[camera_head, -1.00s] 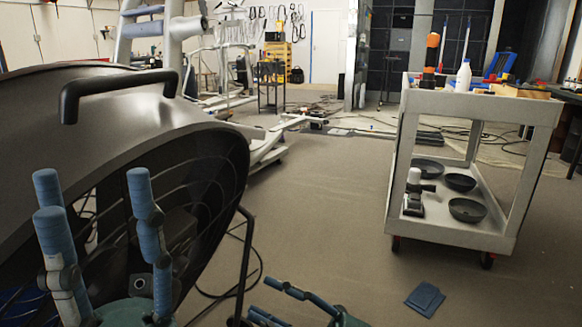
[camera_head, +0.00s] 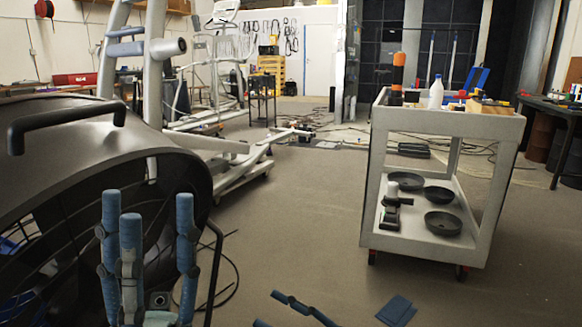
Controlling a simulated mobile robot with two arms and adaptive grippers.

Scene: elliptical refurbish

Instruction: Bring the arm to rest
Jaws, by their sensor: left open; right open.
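My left gripper (camera_head: 150,225) is at the lower left, with its blue-tipped fingers pointing up and spread apart. It is open and holds nothing, and it stands in front of the large black fan (camera_head: 150,180). My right gripper (camera_head: 295,304) shows only partly at the bottom edge, low over the floor. Its blue finger points to the left. It is open, and nothing shows in it; the rest is cut off by the frame.
A grey cart (camera_head: 442,250) on wheels stands at the right, with black bowls on its lower shelf and bottles on top. A white exercise machine (camera_head: 235,160) stands behind the fan.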

